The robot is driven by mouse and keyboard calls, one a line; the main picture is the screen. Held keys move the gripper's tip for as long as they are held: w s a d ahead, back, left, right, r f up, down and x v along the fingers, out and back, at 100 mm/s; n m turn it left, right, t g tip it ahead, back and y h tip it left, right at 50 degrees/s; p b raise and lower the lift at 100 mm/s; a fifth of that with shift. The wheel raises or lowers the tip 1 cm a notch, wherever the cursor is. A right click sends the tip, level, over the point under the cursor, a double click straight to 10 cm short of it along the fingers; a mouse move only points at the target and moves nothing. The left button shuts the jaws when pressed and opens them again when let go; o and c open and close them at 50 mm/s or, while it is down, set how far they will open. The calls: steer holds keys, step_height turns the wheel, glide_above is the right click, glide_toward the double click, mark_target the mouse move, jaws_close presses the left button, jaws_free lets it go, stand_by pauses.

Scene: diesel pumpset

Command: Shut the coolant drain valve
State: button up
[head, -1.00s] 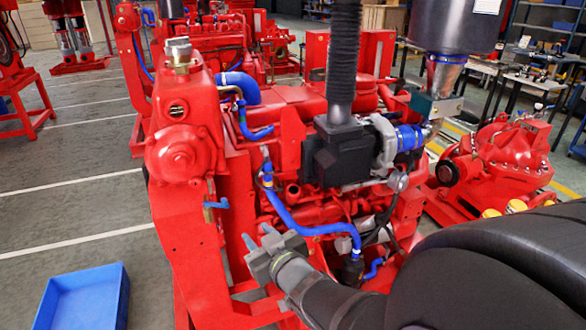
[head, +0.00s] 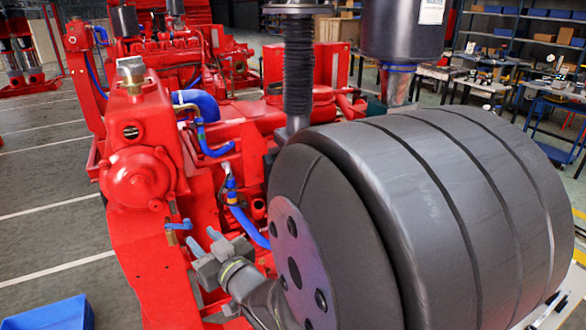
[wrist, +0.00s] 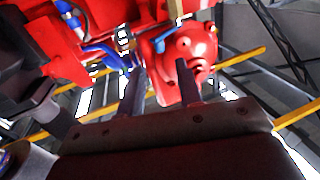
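The coolant drain valve is most likely the small valve with a blue lever handle (head: 178,225) on the side of the red engine, below the round red housing (head: 138,178) in the head view. Its lever looks roughly level and points right. My gripper (head: 203,239) is just right of and slightly below the lever, fingers pointing up and apart, with nothing seen between them. I cannot tell whether a finger touches the lever. In the wrist view my gripper (wrist: 160,68) also shows two separated fingers.
A blue hose (head: 248,227) runs down the engine right of my gripper. My large dark arm link hides much of the engine. A blue bin (head: 50,318) lies on the floor at lower left. Open floor lies left of the engine.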

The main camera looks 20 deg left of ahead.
mark_target(188, 223)
steer(key=x, duration=0.8)
steer(key=shift+w+a, duration=0.15)
steer(key=shift+a, duration=0.15)
jaws_close()
